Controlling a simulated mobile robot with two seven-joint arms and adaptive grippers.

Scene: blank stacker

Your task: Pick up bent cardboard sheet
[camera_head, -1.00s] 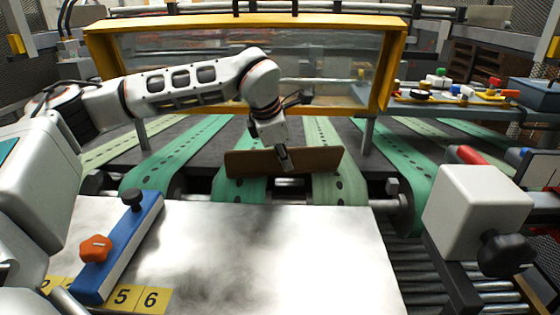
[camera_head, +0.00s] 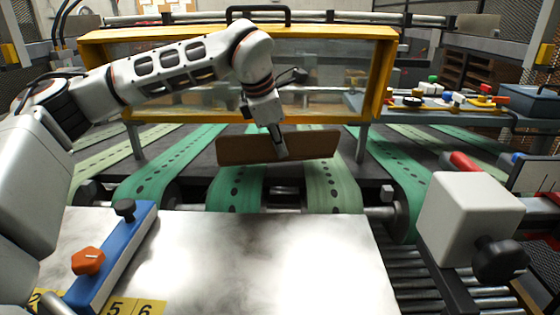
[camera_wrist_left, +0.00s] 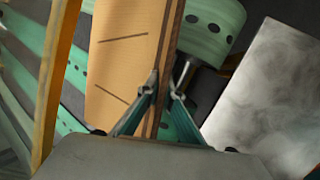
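In the left wrist view the fingers (camera_wrist_left: 161,93) sit on both sides of the sheet's edge. There the tan face of the sheet (camera_wrist_left: 128,45) shows two dark slits. My right gripper is not in view.
The yellow-framed clear guard (camera_head: 240,118) stands just behind the sheet. A shiny metal plate (camera_head: 270,255) lies in front, with a blue bar (camera_head: 118,250) at its left. A white block with a black knob (camera_head: 460,215) stands at right. Above the plate is free room.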

